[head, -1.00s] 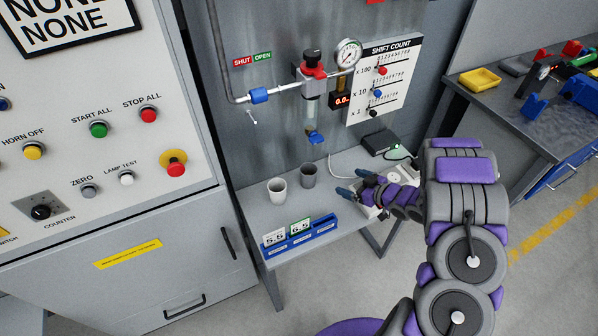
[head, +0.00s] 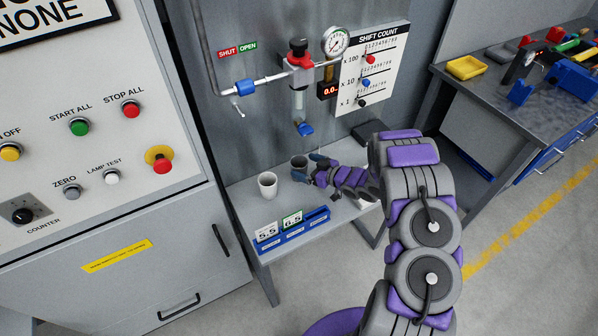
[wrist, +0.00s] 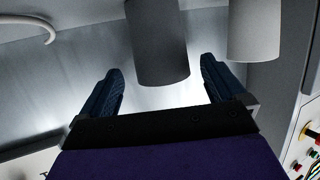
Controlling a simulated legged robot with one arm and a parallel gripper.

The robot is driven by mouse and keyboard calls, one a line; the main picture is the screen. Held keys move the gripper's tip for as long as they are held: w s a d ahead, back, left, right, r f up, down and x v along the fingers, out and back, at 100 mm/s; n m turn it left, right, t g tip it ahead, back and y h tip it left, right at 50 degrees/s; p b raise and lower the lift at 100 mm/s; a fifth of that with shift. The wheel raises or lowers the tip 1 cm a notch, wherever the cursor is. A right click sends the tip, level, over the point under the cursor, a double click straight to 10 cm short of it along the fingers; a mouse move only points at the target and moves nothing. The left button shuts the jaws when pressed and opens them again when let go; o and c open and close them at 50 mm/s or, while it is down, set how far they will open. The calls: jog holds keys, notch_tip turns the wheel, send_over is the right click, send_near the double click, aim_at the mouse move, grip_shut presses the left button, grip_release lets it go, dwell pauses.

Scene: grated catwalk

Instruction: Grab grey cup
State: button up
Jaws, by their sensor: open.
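The grey cup (head: 299,161) stands on the small grey table, partly hidden by my gripper in the head view. In the wrist view the grey cup (wrist: 158,45) shows dark and large, in line with the gap between the fingers. My gripper (head: 307,167) has dark blue fingers, spread apart, at the cup's right side in the head view. In the wrist view my gripper (wrist: 161,66) is open, one finger to each side of the cup's lower part in the picture. I cannot tell whether either finger touches it.
A white cup (head: 267,186) stands close to the left of the grey cup. A blue holder with number cards (head: 291,230) lies along the table's front edge. A blue-handled valve (head: 304,128) hangs above the cups. The control cabinet (head: 110,160) stands at the left.

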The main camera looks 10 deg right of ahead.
aim_at(293, 162)
jog(key=shift+b+x, duration=0.65)
jog(key=shift+x, duration=2.05)
jog(key=shift+r, duration=0.1)
jog(key=c, duration=1.1)
jog(key=shift+s, duration=0.1)
